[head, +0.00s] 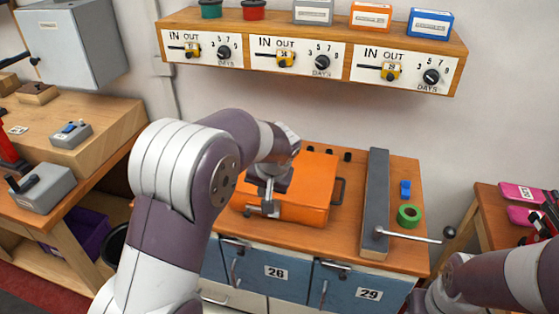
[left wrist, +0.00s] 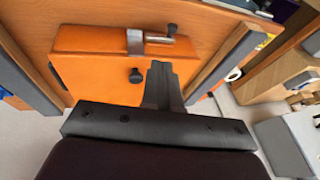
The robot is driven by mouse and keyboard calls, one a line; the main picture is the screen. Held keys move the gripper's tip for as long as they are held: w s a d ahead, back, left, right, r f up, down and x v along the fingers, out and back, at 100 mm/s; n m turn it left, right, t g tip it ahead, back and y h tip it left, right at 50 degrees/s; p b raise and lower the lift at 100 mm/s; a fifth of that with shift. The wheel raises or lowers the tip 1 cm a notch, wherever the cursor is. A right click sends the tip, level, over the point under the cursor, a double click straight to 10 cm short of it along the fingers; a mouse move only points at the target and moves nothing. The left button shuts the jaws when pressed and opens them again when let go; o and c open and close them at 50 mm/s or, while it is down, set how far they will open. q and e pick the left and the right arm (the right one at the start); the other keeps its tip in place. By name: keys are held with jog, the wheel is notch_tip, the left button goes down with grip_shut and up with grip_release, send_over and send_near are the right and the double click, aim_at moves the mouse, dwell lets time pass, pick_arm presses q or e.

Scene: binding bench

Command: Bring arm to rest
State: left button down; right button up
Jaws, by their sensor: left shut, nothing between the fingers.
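My left arm reaches up from the bottom left in the head view and bends over the bench. My left gripper (head: 268,197) points down over the orange box (head: 312,187), near its silver latch (head: 265,211). In the left wrist view its dark fingers (left wrist: 161,72) are together with nothing between them, over the orange box's edge beside the latch (left wrist: 148,38). I cannot tell whether they touch the box. My right arm enters at the bottom right of the head view; its gripper is not visible.
A dark grey bar (head: 376,200) with a lever (head: 410,236), green tape (head: 409,215) and a blue block (head: 405,189) are right of the box. Blue cabinet doors (head: 335,287) are below. A shelf (head: 330,22) with dials hangs above. Side tables stand left (head: 110,118) and right (head: 490,210).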

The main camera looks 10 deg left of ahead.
pick_arm(q)
jog(key=shift+d, duration=0.1)
jog(key=s+f+g+h, duration=0.1)
jog(key=s+f, duration=0.1)
jog(key=s, duration=0.9)
jog(key=s+f+g+h, duration=0.1)
jog(key=s+f+h, duration=0.1)
jog(key=s, duration=0.9)
jog(key=shift+s+a+f, duration=0.2)
jog(key=shift+s+f, duration=0.15)
jog(key=shift+f, duration=0.15)
jog(key=shift+s, duration=0.1)
jog(key=c, duration=1.8)
grip_release()
